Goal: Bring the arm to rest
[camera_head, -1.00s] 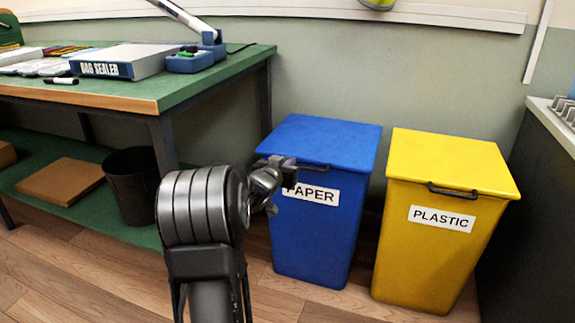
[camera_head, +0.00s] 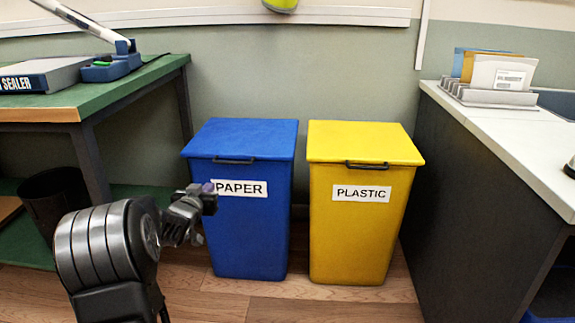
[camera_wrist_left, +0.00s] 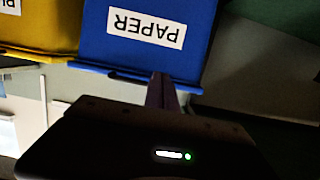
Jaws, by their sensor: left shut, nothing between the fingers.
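My left gripper (camera_head: 208,190) is in front of the upper left part of the blue PAPER bin (camera_head: 262,235) in the head view, and its fingers are shut with nothing between them. In the left wrist view the shut fingers (camera_wrist_left: 161,90) point toward the blue bin (camera_wrist_left: 205,30), whose label shows upside down. I cannot tell whether the fingertips touch the bin. My left arm comes in from the lower left. My right gripper is not in view.
A yellow PLASTIC bin (camera_head: 360,235) stands right of the blue one, lid down. A green bench (camera_head: 70,101) with a bag sealer (camera_head: 45,75) is at left, with a black bin (camera_head: 50,195) beneath. A white counter (camera_head: 510,135) with a file rack (camera_head: 490,95) is at right.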

